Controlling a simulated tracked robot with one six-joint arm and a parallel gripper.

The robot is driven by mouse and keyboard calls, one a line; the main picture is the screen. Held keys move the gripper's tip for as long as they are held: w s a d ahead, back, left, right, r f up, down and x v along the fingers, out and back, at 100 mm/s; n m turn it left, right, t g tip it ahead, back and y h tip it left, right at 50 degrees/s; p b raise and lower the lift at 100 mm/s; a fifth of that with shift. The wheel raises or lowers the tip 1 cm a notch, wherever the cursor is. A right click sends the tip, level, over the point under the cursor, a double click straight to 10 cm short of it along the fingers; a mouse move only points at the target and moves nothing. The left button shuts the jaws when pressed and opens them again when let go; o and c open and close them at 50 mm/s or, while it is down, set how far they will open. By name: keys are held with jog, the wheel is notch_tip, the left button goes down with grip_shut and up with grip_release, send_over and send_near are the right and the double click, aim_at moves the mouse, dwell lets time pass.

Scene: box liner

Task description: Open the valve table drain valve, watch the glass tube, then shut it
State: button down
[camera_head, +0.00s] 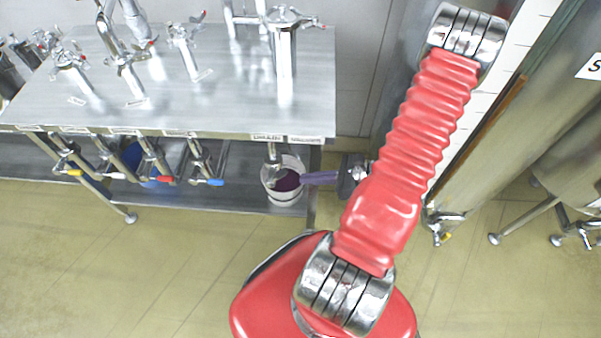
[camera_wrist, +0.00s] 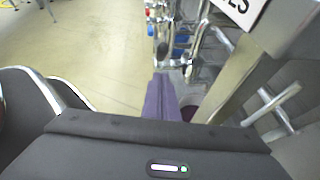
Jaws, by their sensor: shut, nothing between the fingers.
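The steel valve table (camera_head: 215,95) carries several taps on top and several drain pipes under its front edge. A drain pipe (camera_head: 273,152) at the table's right end hangs over a white bucket (camera_head: 283,196), which has purple inside. I cannot tell whether that purple is liquid or a handle. An upright cylinder (camera_head: 285,65) stands above that end; I cannot tell whether it is the glass tube or whether it holds liquid. My gripper (camera_head: 304,179) has purple fingers, shut and empty, pointing left at the bucket's right side. It also shows in the wrist view (camera_wrist: 161,82); contact is unclear.
The other drain pipes have yellow (camera_head: 74,172), red (camera_head: 166,180) and blue (camera_head: 215,182) handles. A blue bucket (camera_head: 135,158) stands on the lower shelf (camera_head: 245,195). Large steel tanks (camera_head: 500,130) stand at the right. The floor in front is clear.

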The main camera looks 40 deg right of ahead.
jog(key=shift+w+a+r, duration=0.35)
jog(key=shift+w+a, duration=0.1)
jog(key=shift+w, duration=0.2)
jog(key=shift+w+a+r, duration=0.3)
jog(key=shift+w+a, duration=0.1)
jog(key=shift+w, duration=0.25)
jog(key=shift+w+a+r, duration=0.4)
jog(key=shift+a+r, duration=0.05)
jog(key=shift+r, duration=0.15)
jog(key=f+v, duration=0.1)
jog(key=v, duration=1.2)
jog(key=shift+s+d+f, duration=0.15)
jog(key=shift+s+f, duration=0.1)
jog(key=shift+s, duration=0.1)
